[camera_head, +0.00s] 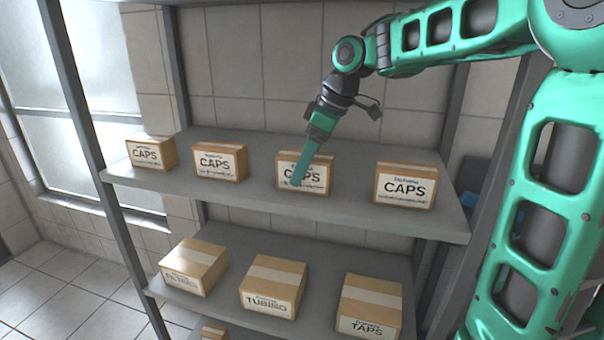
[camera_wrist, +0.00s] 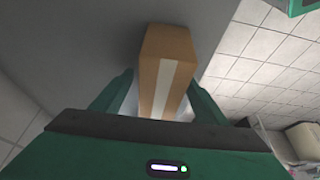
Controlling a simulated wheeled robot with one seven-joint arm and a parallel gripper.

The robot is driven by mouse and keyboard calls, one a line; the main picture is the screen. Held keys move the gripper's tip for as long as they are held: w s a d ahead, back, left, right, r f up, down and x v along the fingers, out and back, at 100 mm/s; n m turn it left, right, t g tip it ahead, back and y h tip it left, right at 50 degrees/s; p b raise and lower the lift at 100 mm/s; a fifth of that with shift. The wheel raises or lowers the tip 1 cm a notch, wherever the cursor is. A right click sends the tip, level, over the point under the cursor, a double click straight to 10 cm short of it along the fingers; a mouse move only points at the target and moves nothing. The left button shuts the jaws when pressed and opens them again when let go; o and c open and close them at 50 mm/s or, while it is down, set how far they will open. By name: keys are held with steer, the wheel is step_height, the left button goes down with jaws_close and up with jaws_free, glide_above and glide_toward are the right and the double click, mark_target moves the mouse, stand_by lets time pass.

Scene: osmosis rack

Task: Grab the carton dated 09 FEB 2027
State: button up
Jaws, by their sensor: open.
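Several brown cartons labelled CAPS stand on the upper shelf in the head view: a far-left one (camera_head: 151,154), a second (camera_head: 220,162), a third (camera_head: 319,172) and a far-right one (camera_head: 405,185). Small print under each name is too small to read, so I cannot tell which is dated 09 FEB 2027. My gripper (camera_head: 297,181) points down at the third carton and covers part of its label. In the wrist view, my gripper (camera_wrist: 161,84) is open, with one finger on each side of a taped carton (camera_wrist: 180,45). Contact cannot be told.
The grey upper shelf (camera_head: 245,197) has gaps between its cartons. The lower shelf holds cartons labelled TUBING (camera_head: 273,287) and TAPS (camera_head: 369,306), and a left one (camera_head: 194,267) with a blurred label. Grey posts (camera_head: 84,120) frame the rack; a tiled wall stands behind.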

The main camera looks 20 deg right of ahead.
steer(key=shift+f, duration=0.2)
stand_by(0.6)
steer(key=c, duration=1.3)
